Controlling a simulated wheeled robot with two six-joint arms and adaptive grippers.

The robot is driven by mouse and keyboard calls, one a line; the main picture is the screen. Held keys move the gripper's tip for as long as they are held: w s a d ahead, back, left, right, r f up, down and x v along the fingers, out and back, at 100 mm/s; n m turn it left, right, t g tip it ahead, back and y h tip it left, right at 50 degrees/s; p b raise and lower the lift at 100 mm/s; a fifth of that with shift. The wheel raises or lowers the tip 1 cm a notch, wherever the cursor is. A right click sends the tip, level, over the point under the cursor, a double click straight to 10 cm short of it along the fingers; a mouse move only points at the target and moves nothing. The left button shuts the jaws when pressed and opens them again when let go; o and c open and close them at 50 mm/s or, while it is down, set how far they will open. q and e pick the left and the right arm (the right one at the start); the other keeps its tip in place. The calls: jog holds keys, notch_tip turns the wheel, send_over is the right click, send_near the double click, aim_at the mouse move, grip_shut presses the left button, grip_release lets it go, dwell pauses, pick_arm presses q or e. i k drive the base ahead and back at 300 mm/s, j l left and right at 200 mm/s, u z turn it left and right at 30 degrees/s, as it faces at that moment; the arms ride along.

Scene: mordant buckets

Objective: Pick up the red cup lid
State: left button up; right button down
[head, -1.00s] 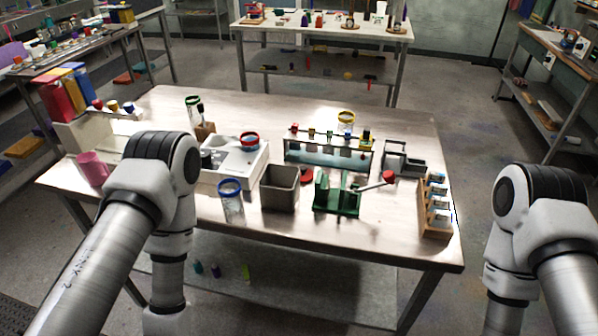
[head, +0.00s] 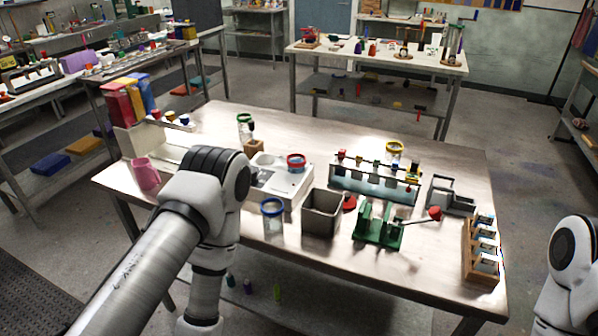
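A flat red disc (head: 349,202), which may be the red cup lid, lies on the metal table between the grey bucket and the green clamp-like device. A cup with a red rim or lid (head: 296,160) stands in the white tray-like unit behind the bucket; I cannot tell whether that red part is a lid or a ring. My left arm comes in from the left in front of the table, and its gripper is below the picture. My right arm is partly in view at the right edge, its gripper out of view.
The grey square bucket (head: 321,213) and a blue-rimmed jar (head: 273,216) stand near the front edge. The green device (head: 379,227) has a red-knobbed handle.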

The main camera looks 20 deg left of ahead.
aim_at(350, 203)
jog(key=i+j+z, duration=0.1)
jog(key=j+z, duration=0.15)
jog(key=z, duration=0.15)
jog(key=i+j+z, duration=0.1)
jog(key=j+z, duration=0.5)
jog(key=z, duration=0.15)
